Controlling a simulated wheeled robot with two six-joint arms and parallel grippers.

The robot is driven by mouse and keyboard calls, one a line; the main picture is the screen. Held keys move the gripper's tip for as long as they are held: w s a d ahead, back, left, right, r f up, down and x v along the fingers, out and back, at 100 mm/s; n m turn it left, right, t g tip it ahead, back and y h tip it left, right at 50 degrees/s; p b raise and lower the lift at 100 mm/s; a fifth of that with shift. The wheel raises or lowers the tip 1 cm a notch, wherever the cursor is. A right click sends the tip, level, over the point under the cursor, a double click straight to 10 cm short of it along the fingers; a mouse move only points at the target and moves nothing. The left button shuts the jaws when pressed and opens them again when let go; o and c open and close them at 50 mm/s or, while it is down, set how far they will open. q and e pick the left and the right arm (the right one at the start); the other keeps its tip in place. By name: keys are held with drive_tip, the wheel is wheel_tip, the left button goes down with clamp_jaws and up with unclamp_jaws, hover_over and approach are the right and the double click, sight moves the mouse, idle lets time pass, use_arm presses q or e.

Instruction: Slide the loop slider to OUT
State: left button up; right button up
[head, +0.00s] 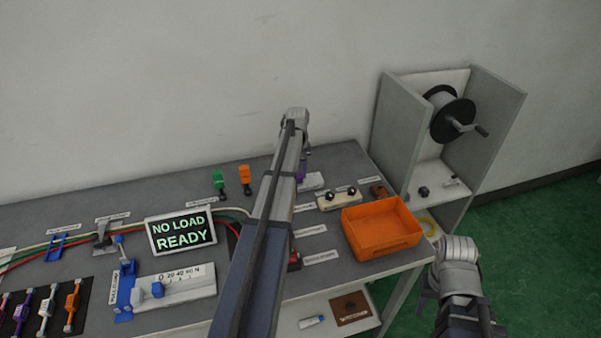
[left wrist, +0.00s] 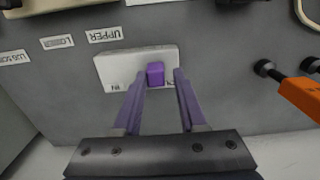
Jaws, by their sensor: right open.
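The loop slider is a white plate (left wrist: 112,67) with a purple block (left wrist: 155,73) on it, in the left wrist view. An "IN" mark shows at the plate's lower left; the lower right is partly hidden by a finger. The block is a little right of the plate's middle. My left gripper (left wrist: 158,76) is open, with one purple finger on each side of the block and small gaps beside it. In the head view the plate (head: 312,181) is partly hidden by my left arm. My right gripper (head: 428,290) is open and empty, off the table's right side.
An orange bin (head: 382,232) stands at the table's right, beside a cream block with black knobs (head: 338,198). Green (head: 218,180) and orange (head: 244,175) fixtures stand at the back. A display (head: 181,231) reads "NO LOAD READY". A shelf with a reel (head: 449,116) stands at right.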

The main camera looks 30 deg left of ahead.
sight(298, 176)
use_arm(q)
drive_tip(key=shift+o, duration=1.2)
drive_tip(key=shift+r, duration=0.15)
wheel_tip(298, 176, up, 8)
drive_tip(key=p, duration=0.8)
drive_tip(key=shift+f, duration=0.2)
drive_tip(key=s+d+m, duration=0.3)
drive_tip(key=d, duration=0.8)
drive_tip(key=s+d+m, duration=0.3)
drive_tip(key=d, duration=0.8)
drive_tip(key=s+d+m+y, duration=0.1)
drive_tip(key=s+d+m, duration=0.6)
drive_tip(key=s+d, duration=1)
drive_tip(key=shift+d+m, duration=0.4)
drive_tip(key=shift+d, duration=0.55)
